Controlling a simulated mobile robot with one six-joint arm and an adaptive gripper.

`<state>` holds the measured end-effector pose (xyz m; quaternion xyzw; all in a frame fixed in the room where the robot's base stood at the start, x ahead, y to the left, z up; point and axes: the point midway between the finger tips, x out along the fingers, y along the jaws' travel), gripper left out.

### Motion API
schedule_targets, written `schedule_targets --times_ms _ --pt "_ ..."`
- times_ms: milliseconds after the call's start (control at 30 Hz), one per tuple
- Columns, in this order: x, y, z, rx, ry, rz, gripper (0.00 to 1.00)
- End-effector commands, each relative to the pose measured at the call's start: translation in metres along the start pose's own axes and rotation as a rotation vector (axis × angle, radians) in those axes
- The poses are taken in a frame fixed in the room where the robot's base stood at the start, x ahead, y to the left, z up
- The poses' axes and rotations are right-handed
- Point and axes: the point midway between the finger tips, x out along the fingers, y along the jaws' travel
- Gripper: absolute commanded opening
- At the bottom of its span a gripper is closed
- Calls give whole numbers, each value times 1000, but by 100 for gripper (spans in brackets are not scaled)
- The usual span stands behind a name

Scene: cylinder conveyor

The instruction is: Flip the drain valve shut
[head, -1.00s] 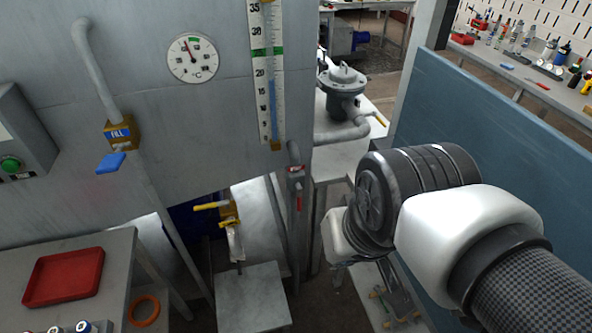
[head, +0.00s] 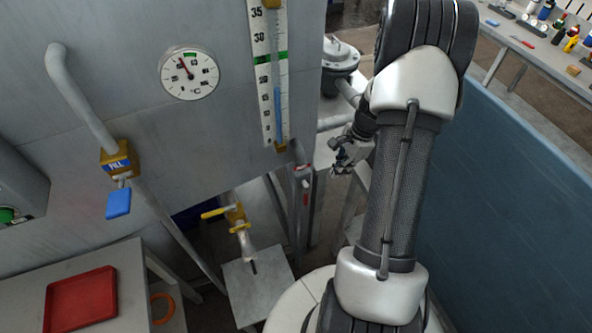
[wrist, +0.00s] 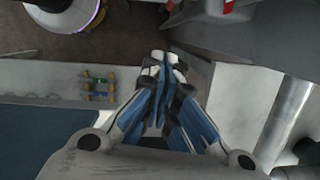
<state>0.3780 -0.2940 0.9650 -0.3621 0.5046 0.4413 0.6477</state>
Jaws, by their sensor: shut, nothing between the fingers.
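The drain valve (head: 302,170) appears to be the one with a small red label on the pipe below the tank, left of my gripper in the head view. Its red handle (head: 305,196) hangs down along the pipe. The lettering is too small to read. My gripper (head: 341,160) is shut and empty, to the right of the valve and apart from it. In the wrist view, my blue-and-white fingers (wrist: 161,62) are together with nothing between them. A red-and-white piece (wrist: 225,8) shows at that view's top edge; I cannot tell whether it is the valve.
The fill valve (head: 117,160) with a blue handle (head: 118,204) is on the left. A yellow-handled tap (head: 234,214) stands above a grey stand (head: 258,292). A red tray (head: 80,299) lies on the left bench. A blue panel (head: 505,190) bounds the right side.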

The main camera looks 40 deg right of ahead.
Motion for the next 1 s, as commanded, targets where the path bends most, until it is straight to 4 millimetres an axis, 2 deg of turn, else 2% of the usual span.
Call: schedule_targets --times_ms 100,267,733,833,1000 --pt "12 4 -14 71 -12 6 0" --pt "27 5 -17 86 -14 8 0" --pt "122 6 -15 81 -14 10 0" --pt "120 3 4 77 -13 7 0" --pt "123 2 20 78 -13 7 0"
